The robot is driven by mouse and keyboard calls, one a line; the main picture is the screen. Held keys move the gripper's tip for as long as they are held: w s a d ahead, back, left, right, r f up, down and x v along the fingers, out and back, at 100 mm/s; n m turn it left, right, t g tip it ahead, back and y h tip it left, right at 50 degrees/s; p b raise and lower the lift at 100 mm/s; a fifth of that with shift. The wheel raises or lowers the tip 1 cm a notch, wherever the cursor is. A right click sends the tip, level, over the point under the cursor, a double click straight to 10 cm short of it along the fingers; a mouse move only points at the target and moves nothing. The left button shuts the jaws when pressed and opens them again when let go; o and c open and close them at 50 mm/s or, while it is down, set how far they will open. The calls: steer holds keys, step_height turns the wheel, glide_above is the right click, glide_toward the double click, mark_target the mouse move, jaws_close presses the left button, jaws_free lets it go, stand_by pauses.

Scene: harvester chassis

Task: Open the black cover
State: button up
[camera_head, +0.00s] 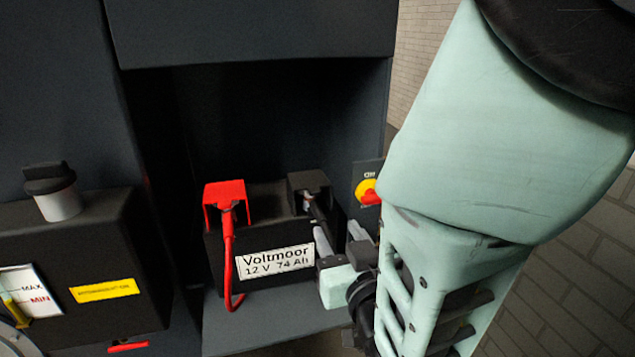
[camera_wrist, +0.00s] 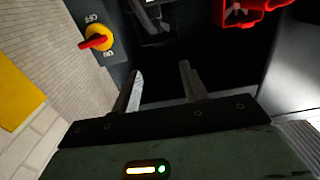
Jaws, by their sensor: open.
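The black cover (camera_head: 308,181) sits over the right terminal at the top of the dark battery (camera_head: 222,262). A dark cable and a small metallic part show at its front. In the wrist view the black cover (camera_wrist: 150,24) is at the top edge, partly cut off and dark. My gripper (camera_head: 338,232) is open and empty, in front of the battery's right end and below the black cover, apart from it. In the wrist view its two fingers (camera_wrist: 161,72) stand apart with nothing between them.
A red cover (camera_head: 225,192) with a red cable sits on the left terminal. A yellow and red switch (camera_head: 364,190) is close to the right of my gripper. Dark bay walls surround the battery. A reservoir with a black cap (camera_head: 48,178) stands at left.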

mark_target(316, 194)
steer(key=p+x, duration=0.3)
steer(key=x, duration=0.8)
steer(key=shift+w, duration=0.25)
jaws_close()
